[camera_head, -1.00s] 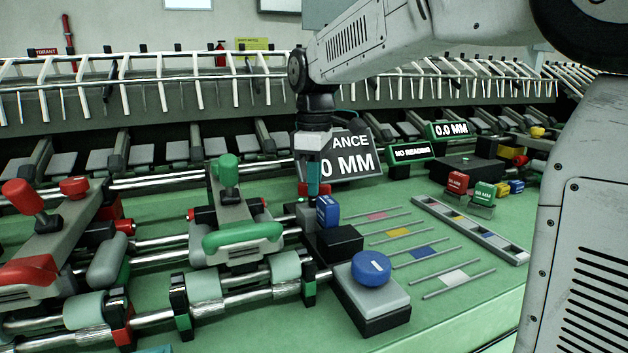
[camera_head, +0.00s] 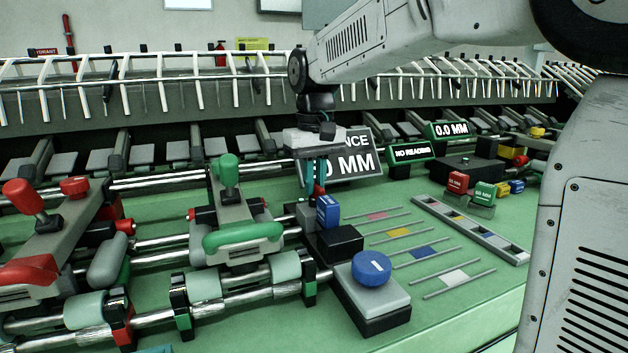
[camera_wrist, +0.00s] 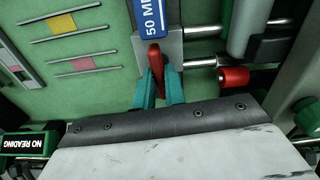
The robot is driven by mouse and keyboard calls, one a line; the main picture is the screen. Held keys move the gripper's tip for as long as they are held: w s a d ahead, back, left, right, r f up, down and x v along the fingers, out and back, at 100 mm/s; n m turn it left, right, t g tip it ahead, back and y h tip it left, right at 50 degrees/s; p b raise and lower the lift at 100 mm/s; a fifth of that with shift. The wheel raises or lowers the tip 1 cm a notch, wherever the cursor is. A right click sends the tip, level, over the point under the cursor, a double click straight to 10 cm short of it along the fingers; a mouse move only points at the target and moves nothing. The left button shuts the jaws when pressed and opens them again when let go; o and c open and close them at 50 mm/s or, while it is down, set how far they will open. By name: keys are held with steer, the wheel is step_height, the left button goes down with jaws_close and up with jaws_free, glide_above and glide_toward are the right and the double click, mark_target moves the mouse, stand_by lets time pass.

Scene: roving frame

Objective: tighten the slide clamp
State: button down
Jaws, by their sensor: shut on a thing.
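The slide clamp's red handle (camera_wrist: 155,56) shows in the wrist view between my gripper's teal fingers. My gripper (camera_wrist: 159,80) is shut on this handle. In the head view my gripper (camera_head: 317,180) points down beside the blue 50 MM block (camera_head: 328,211), and the handle is largely hidden there. The blue block also shows in the wrist view (camera_wrist: 152,18), just beyond the handle on a grey metal seat (camera_wrist: 172,48). The clamp's lower part is hidden by the fingers and block.
A black block (camera_head: 339,243) and a blue round knob (camera_head: 371,268) on a grey pad stand in front. Left is a carriage with a green handle (camera_head: 243,237) on steel rails. A display (camera_head: 352,160) stands behind my gripper. Coloured strips and a slotted tray (camera_head: 470,230) lie right.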

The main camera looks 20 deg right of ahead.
steer(key=shift+m, duration=0.6)
steer(key=c, duration=1.5)
jaws_free()
steer(key=shift+o, duration=0.2)
step_height(320, 180, up, 8)
steer(key=shift+f, duration=0.1)
steer(key=shift+a, duration=0.1)
